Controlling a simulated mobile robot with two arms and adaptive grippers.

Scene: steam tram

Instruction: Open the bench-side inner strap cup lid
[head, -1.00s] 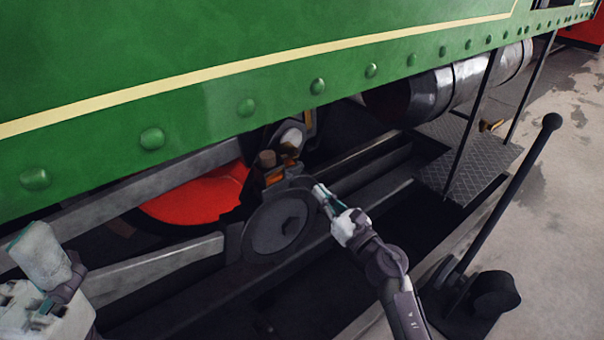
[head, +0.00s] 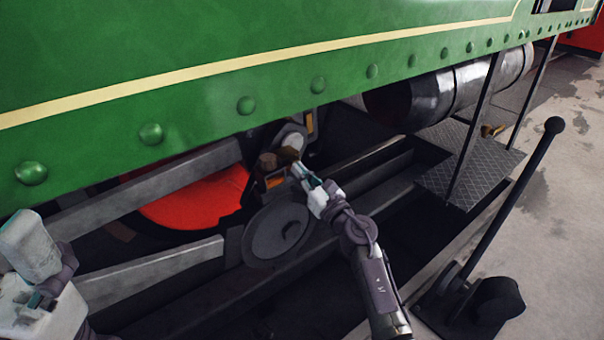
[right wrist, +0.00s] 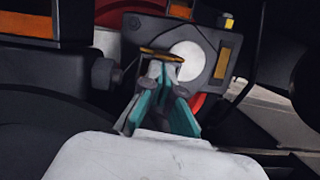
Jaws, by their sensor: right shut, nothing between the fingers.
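The bench-side inner strap cup lid, a small brass-coloured plate, shows at the tips of my right gripper in the right wrist view (right wrist: 162,53). In the head view a small brass-brown piece (head: 289,154) shows just beyond my right gripper (head: 297,168). In the right wrist view the teal fingers of my right gripper (right wrist: 164,72) are shut with nothing between them. Their tips lie just below the lid's near edge; whether they touch it I cannot tell. The cup under the lid is hidden by the fingers. Part of my left arm shows at the lower left of the head view, without clear fingers.
A dark round disc (head: 275,232) lies just left of my right gripper. The green riveted side panel (head: 200,75) overhangs above. A red wheel (head: 195,200) sits behind the grey bars. A tall black lever (head: 505,210) stands at right. Dark frame beams run below.

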